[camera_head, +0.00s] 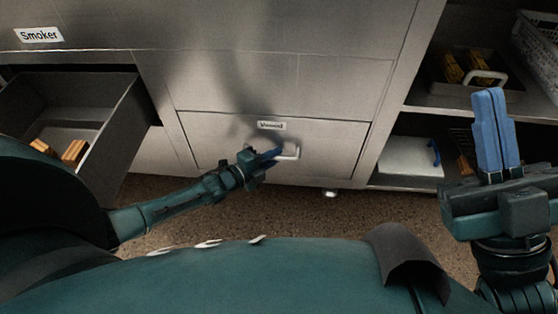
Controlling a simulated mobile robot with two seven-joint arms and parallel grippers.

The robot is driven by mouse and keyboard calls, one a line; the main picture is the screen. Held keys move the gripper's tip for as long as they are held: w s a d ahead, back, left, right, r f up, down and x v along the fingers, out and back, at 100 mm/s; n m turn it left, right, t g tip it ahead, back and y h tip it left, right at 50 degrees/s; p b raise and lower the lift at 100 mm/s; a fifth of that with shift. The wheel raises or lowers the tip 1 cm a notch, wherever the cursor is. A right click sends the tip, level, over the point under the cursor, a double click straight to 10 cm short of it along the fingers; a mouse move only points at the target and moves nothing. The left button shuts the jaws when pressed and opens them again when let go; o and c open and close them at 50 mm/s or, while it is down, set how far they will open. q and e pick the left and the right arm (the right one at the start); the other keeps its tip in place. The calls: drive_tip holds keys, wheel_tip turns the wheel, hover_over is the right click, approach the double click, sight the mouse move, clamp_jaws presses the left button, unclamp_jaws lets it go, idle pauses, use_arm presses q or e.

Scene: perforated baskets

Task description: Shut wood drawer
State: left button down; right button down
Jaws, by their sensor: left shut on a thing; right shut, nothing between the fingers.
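The wood drawer (218,137) is in the middle of the head view, low in a steel cabinet. Its front looks flush with the cabinet, and a small label (271,126) sits near its top edge. My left gripper (272,155) reaches in from the left and is shut on the drawer's light handle (290,153). Its blue fingers partly cover the handle. My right gripper (492,130) is raised at the right, with its blue fingers together and nothing between them. It is away from the drawer.
At the left, another drawer (120,125) stands open with wood pieces (73,151) inside. Open shelves (460,108) at the right hold a tray with yellow-brown blocks (453,68), a white lidded box (411,157) and a perforated basket (540,45). Speckled floor (300,210) lies below the cabinet.

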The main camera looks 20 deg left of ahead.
use_arm(q)
drive_tip(key=shift+w, duration=0.15)
drive_tip(key=c, duration=1.4)
unclamp_jaws()
drive_tip(key=shift+w, duration=0.1)
use_arm(e)
drive_tip(key=shift+f, duration=0.1)
